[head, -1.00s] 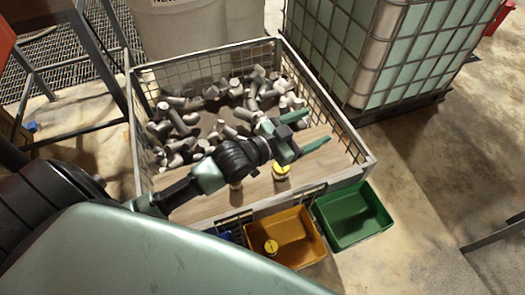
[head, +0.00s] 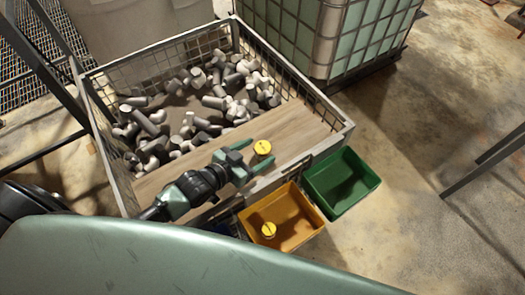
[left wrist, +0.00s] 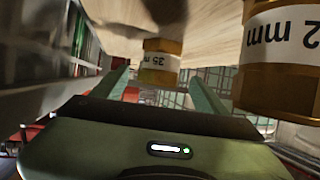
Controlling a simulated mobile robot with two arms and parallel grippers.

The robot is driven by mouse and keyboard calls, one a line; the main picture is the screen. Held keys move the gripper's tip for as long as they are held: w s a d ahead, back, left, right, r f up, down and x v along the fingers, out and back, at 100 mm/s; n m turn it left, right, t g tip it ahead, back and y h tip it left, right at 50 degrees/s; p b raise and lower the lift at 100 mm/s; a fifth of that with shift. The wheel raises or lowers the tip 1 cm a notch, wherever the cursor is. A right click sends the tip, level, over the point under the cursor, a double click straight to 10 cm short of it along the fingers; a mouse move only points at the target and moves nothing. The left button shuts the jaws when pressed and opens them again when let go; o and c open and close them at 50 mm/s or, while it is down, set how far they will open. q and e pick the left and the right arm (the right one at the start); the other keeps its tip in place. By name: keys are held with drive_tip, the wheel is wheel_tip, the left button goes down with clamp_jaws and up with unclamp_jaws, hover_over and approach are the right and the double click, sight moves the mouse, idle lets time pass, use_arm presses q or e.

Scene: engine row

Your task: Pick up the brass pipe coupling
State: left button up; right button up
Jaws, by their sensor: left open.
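A brass pipe coupling with a yellow top (head: 263,148) stands on the wooden board. In the head view it shows between the fingertips of my left gripper (head: 264,152), which is open and empty. In the left wrist view this appears to be the brass coupling with a white "35 mm" label (left wrist: 161,62), just past and between the fingertips (left wrist: 158,74). A second, larger-looking brass coupling labelled "2 mm" (left wrist: 285,60) stands close at the right there. My gripper hides it in the head view. Another yellow-topped piece (head: 269,230) lies in the orange bin. My right gripper is out of view.
The board (head: 290,123) spans the near part of a wire-mesh crate (head: 343,133) with several grey pipe fittings (head: 205,100) behind it. An orange bin (head: 303,205) and an empty green bin (head: 345,180) are at its near side. A caged tank (head: 340,35) stands behind.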

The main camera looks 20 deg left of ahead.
sight(269, 145)
use_arm(q)
drive_tip(key=x, duration=0.6)
clamp_jaws()
